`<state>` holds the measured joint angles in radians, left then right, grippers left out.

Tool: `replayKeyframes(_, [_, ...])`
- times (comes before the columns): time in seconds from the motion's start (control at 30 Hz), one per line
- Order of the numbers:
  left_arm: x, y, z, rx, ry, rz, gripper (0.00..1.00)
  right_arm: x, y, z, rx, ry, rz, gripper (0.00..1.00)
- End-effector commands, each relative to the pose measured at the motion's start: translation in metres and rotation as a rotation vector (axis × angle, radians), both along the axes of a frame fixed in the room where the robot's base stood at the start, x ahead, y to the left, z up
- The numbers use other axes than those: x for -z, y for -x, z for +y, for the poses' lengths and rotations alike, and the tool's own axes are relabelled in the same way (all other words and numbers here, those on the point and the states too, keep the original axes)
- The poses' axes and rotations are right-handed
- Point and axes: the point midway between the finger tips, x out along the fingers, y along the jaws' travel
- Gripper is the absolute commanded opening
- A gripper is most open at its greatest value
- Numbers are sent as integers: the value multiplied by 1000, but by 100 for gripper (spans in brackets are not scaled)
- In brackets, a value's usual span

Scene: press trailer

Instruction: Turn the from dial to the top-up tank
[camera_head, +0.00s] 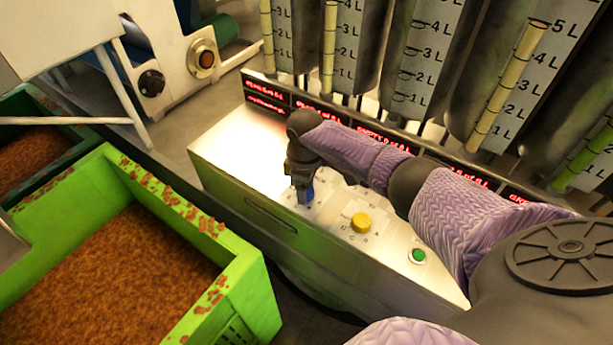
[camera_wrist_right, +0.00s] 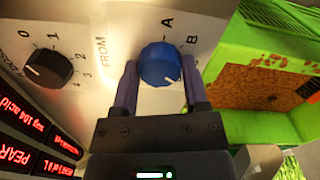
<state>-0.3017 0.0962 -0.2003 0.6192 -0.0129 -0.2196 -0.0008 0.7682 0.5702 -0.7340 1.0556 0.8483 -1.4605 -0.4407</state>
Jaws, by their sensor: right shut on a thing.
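The from dial is a round blue knob (camera_wrist_right: 160,63) beside the printed word FROM in the right wrist view. The letters A and B stand around it; any further letters are hidden by my gripper. A pale pointer mark on the knob faces the lower right of that view, past B. My right gripper (camera_wrist_right: 160,68) is shut on the knob, one finger on each side. In the head view the right gripper (camera_head: 303,190) points down onto the blue knob (camera_head: 306,193) on the panel. Which tank is the top-up tank cannot be told. My left gripper is not in view.
A yellow dial (camera_head: 361,222) and a green button (camera_head: 418,256) sit on the panel near my right arm. A black numbered dial (camera_wrist_right: 47,68) is beside the FROM label. Scaled tanks (camera_head: 425,50) stand behind. A green crate (camera_head: 262,290) is at the front left.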

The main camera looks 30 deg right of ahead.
Motion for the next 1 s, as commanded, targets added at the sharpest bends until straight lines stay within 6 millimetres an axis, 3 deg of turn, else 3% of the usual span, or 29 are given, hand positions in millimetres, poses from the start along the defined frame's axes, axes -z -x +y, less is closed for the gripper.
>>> replayKeyframes(0.4, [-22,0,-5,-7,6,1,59,-1,-1,1,225,-2,-2,0])
replayKeyframes(1.0, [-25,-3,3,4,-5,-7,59,0,-1,0,277,-1,-2,0])
